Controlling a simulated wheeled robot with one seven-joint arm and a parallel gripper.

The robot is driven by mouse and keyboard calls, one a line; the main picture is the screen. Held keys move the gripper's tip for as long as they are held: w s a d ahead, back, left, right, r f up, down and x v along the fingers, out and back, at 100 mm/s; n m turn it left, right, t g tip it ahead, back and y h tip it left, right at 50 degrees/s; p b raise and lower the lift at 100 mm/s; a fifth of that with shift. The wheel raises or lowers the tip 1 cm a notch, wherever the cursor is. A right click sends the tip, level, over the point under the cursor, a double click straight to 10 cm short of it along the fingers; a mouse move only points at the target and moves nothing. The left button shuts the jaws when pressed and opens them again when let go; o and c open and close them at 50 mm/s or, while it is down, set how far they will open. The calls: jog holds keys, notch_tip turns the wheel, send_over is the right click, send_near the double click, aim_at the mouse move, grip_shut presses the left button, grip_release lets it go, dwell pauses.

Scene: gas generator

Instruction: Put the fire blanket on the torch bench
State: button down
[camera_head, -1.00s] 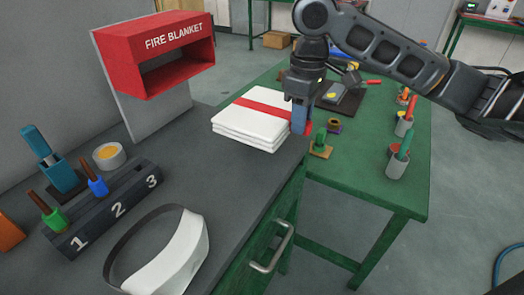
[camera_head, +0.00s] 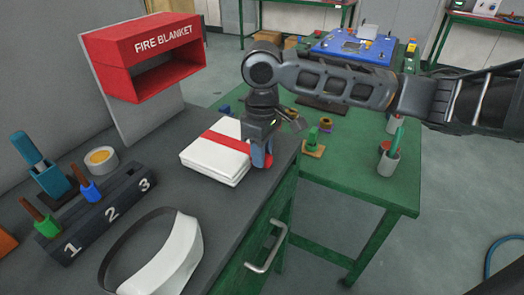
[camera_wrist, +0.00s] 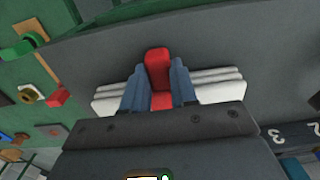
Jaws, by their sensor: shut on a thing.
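The fire blanket (camera_head: 216,158) is a folded white stack with a red band, over the far right part of the dark-topped bench (camera_head: 225,205). My gripper (camera_head: 262,155) is shut on the red band at the blanket's right edge. In the wrist view, my gripper's blue fingers (camera_wrist: 158,88) close on the red band, with the white folds (camera_wrist: 218,88) showing on both sides. I cannot tell whether the blanket's underside touches the bench top. The red holder (camera_head: 155,58) marked FIRE BLANKET is empty. Which surface is the torch bench is not marked.
A numbered rack (camera_head: 98,210), a tape roll (camera_head: 101,159) and a white curved band (camera_head: 160,255) stand on the dark bench. A green table (camera_head: 365,180) adjoins it, carrying a blue case (camera_head: 355,46), a cup (camera_head: 389,160) and small parts.

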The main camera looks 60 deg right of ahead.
jog(key=c, duration=0.9)
grip_release()
jog(key=shift+f, duration=0.1)
notch_tip(320, 180, up, 12)
jog(key=shift+r, duration=0.15)
